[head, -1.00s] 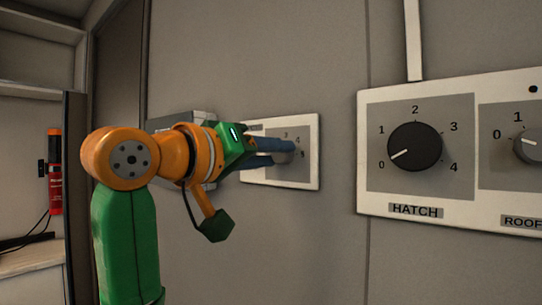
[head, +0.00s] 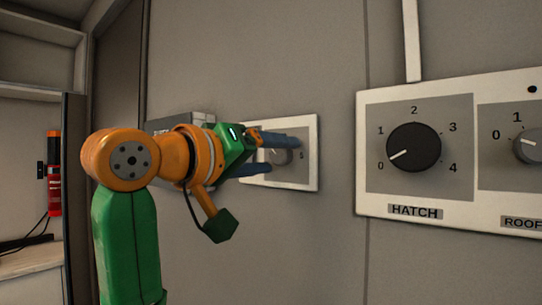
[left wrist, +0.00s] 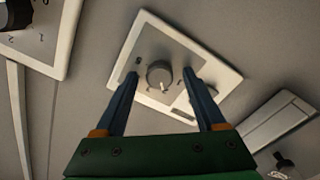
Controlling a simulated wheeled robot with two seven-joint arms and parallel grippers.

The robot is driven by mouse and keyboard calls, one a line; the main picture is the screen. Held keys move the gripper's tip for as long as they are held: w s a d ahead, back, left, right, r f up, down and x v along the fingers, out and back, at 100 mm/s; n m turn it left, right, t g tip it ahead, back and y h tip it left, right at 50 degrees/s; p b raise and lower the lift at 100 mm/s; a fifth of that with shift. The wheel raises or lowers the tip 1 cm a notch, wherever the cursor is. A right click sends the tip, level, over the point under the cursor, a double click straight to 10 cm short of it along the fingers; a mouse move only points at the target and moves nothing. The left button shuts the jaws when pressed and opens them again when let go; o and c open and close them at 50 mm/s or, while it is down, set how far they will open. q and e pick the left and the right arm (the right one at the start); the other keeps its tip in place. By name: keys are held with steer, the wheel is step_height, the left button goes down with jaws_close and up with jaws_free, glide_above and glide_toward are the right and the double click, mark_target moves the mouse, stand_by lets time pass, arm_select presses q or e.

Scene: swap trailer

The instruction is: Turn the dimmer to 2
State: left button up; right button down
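A small wall plate (head: 312,150) with a grey panel carries a round grey knob (head: 282,157). I take it as the dimmer, though its label is hidden by my gripper. The left wrist view shows the plate (left wrist: 221,72) and the knob (left wrist: 159,73) with a white pointer mark at its lower edge. Most of the scale numbers are covered or too small, so I cannot tell the setting. My left gripper (head: 284,154) is open, with one blue finger on each side of the knob and gaps between. My right gripper is not in view.
A larger white panel (head: 365,205) to the right carries a black HATCH knob (head: 414,147) pointing at 0 and a partly cut-off ROOF knob (head: 530,146). A grey box (head: 180,122) is on the wall behind my left arm. A red extinguisher (head: 54,180) hangs at far left.

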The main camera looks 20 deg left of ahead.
arm_select(q)
steer(key=b+v, duration=0.2)
steer(key=v, duration=0.5)
steer(key=shift+b, duration=0.3)
